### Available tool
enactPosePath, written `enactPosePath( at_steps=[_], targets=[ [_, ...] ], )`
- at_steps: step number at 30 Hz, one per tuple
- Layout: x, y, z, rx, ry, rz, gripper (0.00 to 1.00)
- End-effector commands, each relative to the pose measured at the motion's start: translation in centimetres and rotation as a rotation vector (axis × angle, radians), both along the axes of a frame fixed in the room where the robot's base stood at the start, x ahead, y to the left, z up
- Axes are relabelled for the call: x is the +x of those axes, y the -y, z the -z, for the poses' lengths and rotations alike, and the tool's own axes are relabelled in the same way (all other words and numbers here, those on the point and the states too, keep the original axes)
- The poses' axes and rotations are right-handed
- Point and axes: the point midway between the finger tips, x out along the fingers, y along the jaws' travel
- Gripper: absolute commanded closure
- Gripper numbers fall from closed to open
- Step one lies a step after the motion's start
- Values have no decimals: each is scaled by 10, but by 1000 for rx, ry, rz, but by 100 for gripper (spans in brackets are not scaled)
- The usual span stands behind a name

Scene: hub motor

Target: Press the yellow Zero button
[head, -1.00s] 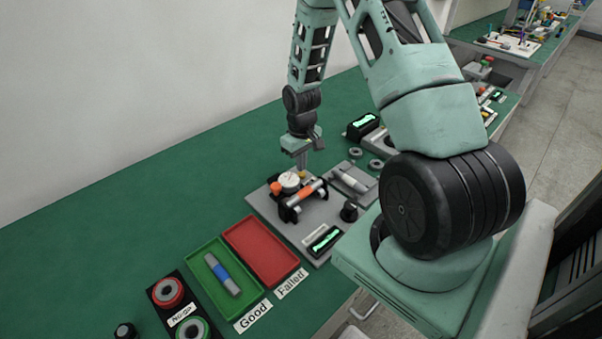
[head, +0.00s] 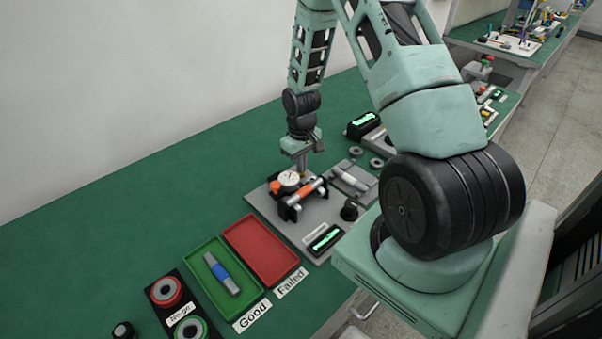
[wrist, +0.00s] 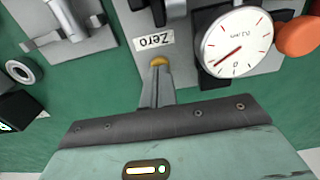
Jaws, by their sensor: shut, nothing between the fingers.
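The yellow Zero button (wrist: 159,61) shows in the wrist view just past my fingertips, below a white label (wrist: 154,41) reading "Zero". My gripper (wrist: 157,72) is shut with nothing in it. Its tips overlap the button's near edge in this view; I cannot tell whether they touch it. In the head view my gripper (head: 302,172) points down at the back of the gauge fixture, and the button is mostly hidden there. The white dial gauge (wrist: 237,42) stands right of the button in the wrist view.
The grey fixture plate (head: 322,208) carries the dial, an orange-marked shaft and a black knob (head: 349,211). A red tray (head: 262,250) and a green tray (head: 207,276) holding a blue-banded shaft (head: 224,279) lie to the left. Metal rings lie behind the plate.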

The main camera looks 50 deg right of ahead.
Motion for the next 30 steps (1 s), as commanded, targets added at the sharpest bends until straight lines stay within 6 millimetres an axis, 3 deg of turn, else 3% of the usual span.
enactPosePath(
  at_steps=[15, 30],
  targets=[
    [0, 0, 6, 0, 0, 0, 100],
    [0, 0, -39, 0, 0, 0, 100]
  ],
)
